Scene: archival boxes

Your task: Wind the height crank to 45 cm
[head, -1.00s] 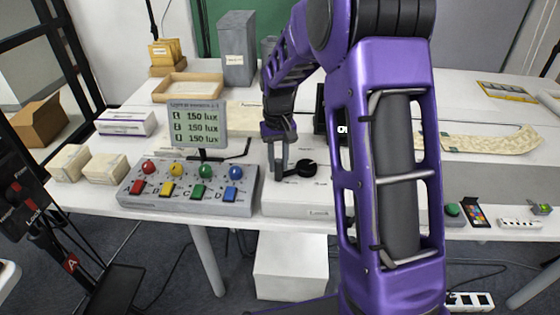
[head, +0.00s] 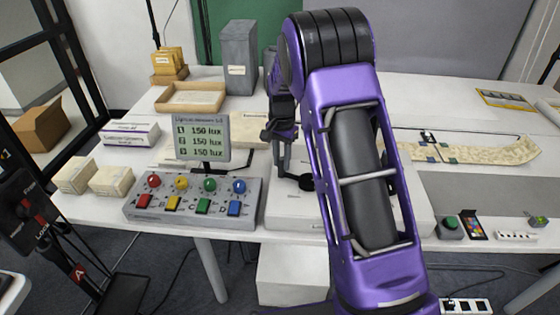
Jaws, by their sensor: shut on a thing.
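A white box (head: 285,215) stands on the table in the middle of the head view. A black crank (head: 303,183) with a round hub lies on its top, partly covered by my purple arm. My gripper (head: 282,165) is at the left rear of the hub. It is shut, apparently on the crank's handle, though the grip itself is small and dark here. My arm hides the right part of the crank and the box's middle. No height reading shows.
A button panel (head: 192,208) with coloured knobs and a lux display (head: 201,139) stand close on the left. A tray (head: 191,98) and grey box (head: 238,58) are behind. On the right are a long parchment strip (head: 490,152) and a green button (head: 450,224).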

